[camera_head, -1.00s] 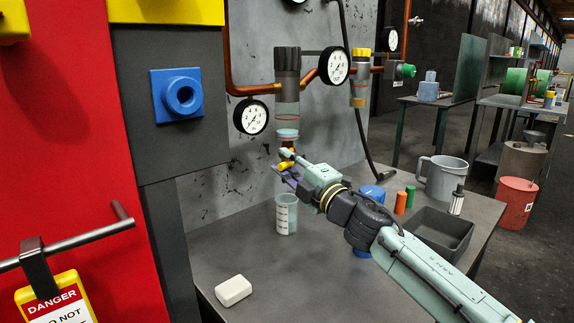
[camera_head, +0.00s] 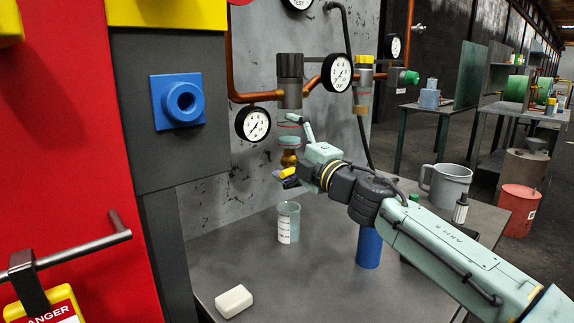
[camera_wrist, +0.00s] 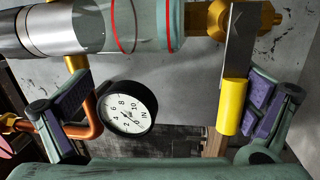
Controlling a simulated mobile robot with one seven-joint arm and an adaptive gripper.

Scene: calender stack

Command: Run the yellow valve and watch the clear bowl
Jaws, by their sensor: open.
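The clear bowl (camera_head: 290,117) hangs below the left grey filter body on the wall, partly behind my arm. In the wrist view the clear bowl (camera_wrist: 105,28) lies across the top, with red lines around it; I cannot tell a liquid level. Below it is a brass valve (camera_head: 289,158), also in the wrist view (camera_wrist: 262,20), with a metal lever ending in the yellow handle (camera_wrist: 232,107).
A graduated beaker (camera_head: 288,223) stands on the table below the valve. A white block (camera_head: 234,301) lies at the front left. A blue cylinder (camera_head: 369,246) stands under my arm, and a grey jug (camera_head: 446,185) at the right. Gauges (camera_head: 253,122) and copper pipes line the wall.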

